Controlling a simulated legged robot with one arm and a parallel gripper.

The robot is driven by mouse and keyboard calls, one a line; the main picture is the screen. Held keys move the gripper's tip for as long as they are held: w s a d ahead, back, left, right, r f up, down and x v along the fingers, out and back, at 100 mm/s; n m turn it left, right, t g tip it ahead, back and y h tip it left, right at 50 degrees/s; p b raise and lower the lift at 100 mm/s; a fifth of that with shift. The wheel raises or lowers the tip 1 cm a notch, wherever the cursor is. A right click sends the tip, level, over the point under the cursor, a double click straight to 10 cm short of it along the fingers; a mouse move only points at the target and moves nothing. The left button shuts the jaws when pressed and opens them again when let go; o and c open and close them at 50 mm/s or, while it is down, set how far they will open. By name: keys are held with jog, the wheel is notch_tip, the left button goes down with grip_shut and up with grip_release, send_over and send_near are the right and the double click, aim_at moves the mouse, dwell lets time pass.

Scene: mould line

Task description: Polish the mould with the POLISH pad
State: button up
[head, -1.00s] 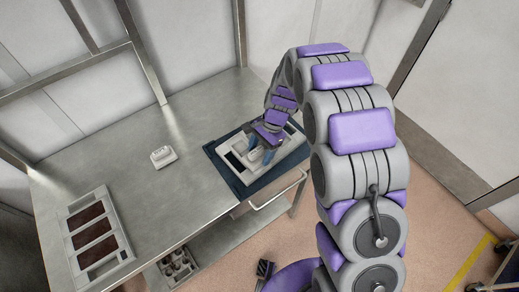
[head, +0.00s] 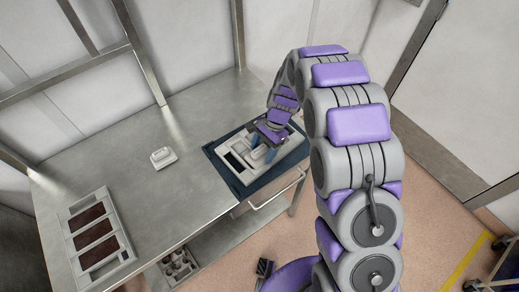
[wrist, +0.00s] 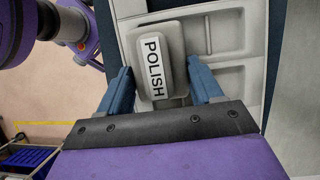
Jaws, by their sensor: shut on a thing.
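The POLISH pad (wrist: 160,60) is a grey block with a white label reading POLISH. My gripper (wrist: 160,88) has its blue fingers on either side of the pad and is shut on it. Below is a pale grey piece with several recesses (wrist: 228,78), which may be the mould. The pad is over its left part; I cannot tell whether they touch. In the head view the piece (head: 237,147) lies on a dark blue mat (head: 228,173) at the table's right end. There my gripper (head: 263,155) is over the piece and hides part of it.
A small whitish block (head: 163,158) stands mid-table. A pale rack with dark brown panels (head: 127,255) lies at the left end. The metal table (head: 165,205) is otherwise clear. A holder with cups (head: 180,264) sits on the lower shelf. A wall closes the back.

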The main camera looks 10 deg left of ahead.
jog(key=shift+w+d+p, duration=0.5)
jog(key=shift+w+d, duration=0.15)
jog(key=shift+w, duration=0.3)
jog(key=shift+w+d+p, duration=0.45)
jog(key=shift+w+d, duration=0.2)
jog(key=shift+w, duration=0.25)
jog(key=shift+w+d+p, duration=0.5)
jog(key=shift+w+d, duration=0.15)
jog(key=shift+w, duration=0.3)
jog(key=shift+w+d+f+p, duration=0.1)
jog(key=shift+w+d+p, duration=0.2)
jog(key=shift+w+d, duration=0.3)
jog(key=shift+w+d+p, duration=0.3)
jog(key=shift+w+d, duration=0.1)
jog(key=shift+w, duration=0.4)
jog(key=shift+s+a, duration=0.2)
jog(key=shift+s, duration=0.3)
jog(key=shift+s+a, duration=0.2)
jog(key=shift+s, duration=0.3)
jog(key=shift+s+a+p, duration=0.4)
jog(key=shift+s+a, duration=0.15)
jog(key=shift+a, duration=0.15)
jog(key=shift+s+a, duration=0.3)
jog(key=shift+s, duration=0.2)
jog(key=shift+s+a, duration=0.3)
jog(key=shift+s, duration=0.2)
